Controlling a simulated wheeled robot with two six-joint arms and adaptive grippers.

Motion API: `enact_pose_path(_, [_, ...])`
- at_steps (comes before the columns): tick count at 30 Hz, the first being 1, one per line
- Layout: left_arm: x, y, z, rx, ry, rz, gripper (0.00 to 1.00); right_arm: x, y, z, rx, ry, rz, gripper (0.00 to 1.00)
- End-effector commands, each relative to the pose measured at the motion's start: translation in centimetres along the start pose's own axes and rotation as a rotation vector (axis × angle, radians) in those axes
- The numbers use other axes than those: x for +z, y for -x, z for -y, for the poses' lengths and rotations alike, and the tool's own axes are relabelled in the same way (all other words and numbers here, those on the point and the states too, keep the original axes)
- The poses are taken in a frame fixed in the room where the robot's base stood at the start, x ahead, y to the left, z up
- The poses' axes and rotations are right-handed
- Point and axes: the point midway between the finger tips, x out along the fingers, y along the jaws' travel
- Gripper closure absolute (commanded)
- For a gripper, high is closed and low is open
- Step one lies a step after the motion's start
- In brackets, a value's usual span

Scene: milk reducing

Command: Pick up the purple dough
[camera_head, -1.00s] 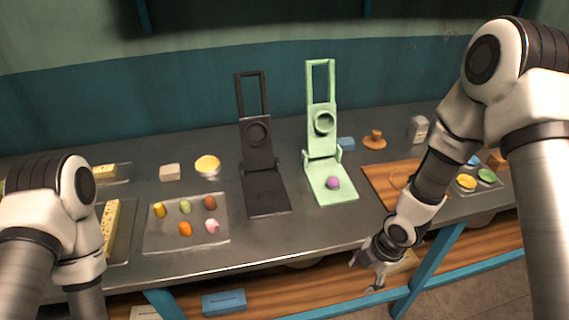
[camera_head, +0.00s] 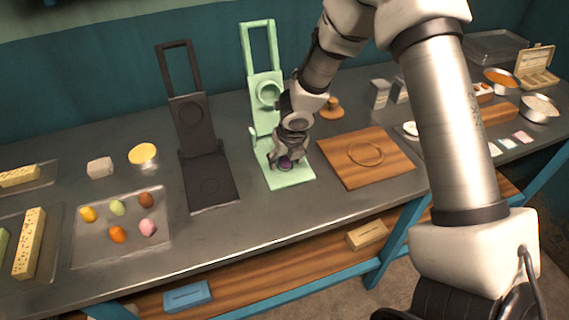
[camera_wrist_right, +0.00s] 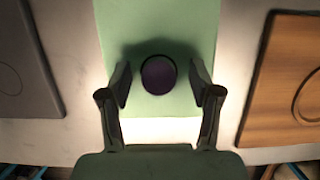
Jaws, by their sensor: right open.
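The purple dough (camera_head: 285,163) is a small round ball on the base of the light green press (camera_head: 291,179). In the head view my right gripper (camera_head: 287,160) is over it and hides most of it. In the right wrist view the dough (camera_wrist_right: 158,75) looks dark purple and lies between the two open fingers of the right gripper (camera_wrist_right: 160,88), with a gap on each side. The green base (camera_wrist_right: 158,25) shows beneath it. My left gripper is not in view.
A black press (camera_head: 208,182) stands left of the green one, and a wooden board (camera_head: 366,158) lies to its right. A tray (camera_head: 122,228) with several coloured dough pieces is at the left. The table's front edge is clear.

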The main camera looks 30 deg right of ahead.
Motion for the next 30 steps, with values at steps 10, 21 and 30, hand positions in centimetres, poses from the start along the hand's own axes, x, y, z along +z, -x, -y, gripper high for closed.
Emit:
enact_pose_path(10, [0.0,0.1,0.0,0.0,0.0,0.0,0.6,0.0,0.1,0.0,0.0,-0.001,0.0,0.9])
enact_pose_path(21, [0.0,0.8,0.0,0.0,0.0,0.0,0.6,0.3,1.1,0.0,0.0,-0.001,0.0,0.9])
enact_pose_path(30, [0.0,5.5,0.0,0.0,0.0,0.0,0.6,2.5,7.9,0.0,0.001,-0.003,0.002,0.9])
